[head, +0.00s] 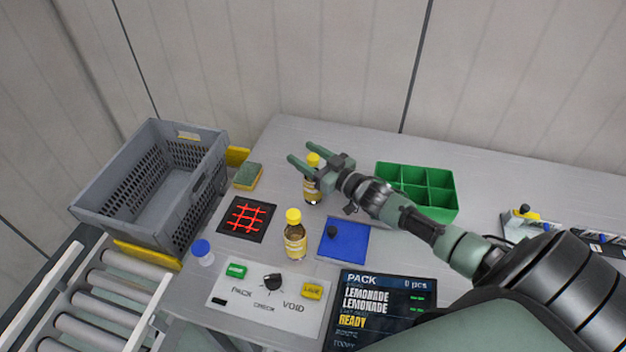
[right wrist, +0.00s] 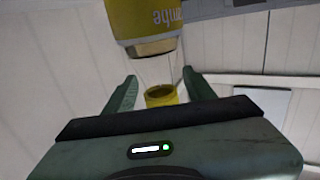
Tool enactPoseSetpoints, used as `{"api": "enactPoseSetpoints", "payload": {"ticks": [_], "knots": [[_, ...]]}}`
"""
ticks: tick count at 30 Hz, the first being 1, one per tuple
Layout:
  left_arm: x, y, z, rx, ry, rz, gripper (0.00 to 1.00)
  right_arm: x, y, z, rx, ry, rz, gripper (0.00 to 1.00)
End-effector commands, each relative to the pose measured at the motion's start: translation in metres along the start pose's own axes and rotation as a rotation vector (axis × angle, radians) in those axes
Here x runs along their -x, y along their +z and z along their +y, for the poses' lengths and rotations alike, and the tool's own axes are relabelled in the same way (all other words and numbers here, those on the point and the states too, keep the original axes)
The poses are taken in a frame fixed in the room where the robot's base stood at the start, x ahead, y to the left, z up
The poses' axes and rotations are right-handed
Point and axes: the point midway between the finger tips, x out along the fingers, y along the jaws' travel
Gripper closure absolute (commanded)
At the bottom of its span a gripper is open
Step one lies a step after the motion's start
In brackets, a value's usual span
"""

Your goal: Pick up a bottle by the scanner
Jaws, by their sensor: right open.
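Two brown bottles with yellow caps and yellow labels stand on the table in the head view. The nearer bottle (head: 295,241) is beside the scanner (head: 247,219), a black pad with a red glowing grid. The farther bottle (head: 311,190) is at my right gripper (head: 300,152). The gripper is open, and its fingers lie on either side of that bottle's cap. In the right wrist view the bottle (right wrist: 150,25) appears inverted, its yellow cap (right wrist: 160,96) between the fingers (right wrist: 160,88). Contact cannot be told. My left gripper is not in view.
A grey crate (head: 203,190) stands at the left by a roller conveyor (head: 95,312). A green divided tray (head: 436,211) sits right, partly behind my arm.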

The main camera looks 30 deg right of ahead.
Motion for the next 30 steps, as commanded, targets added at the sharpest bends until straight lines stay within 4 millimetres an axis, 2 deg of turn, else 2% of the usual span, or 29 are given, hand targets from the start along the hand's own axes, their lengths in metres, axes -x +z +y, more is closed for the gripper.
{"api": "enactPoseSetpoints", "payload": {"ticks": [9,15,30], "knots": [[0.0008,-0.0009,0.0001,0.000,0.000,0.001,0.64,-0.0049,0.0005,0.0000,0.000,0.000,0.000,0.45],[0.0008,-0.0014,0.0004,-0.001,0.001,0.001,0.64,-0.0048,0.0004,0.0000,0.001,0.000,0.000,1.00],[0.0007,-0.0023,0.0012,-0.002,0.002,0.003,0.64,-0.0047,0.0004,-0.0002,0.000,0.000,0.000,1.00]]}}
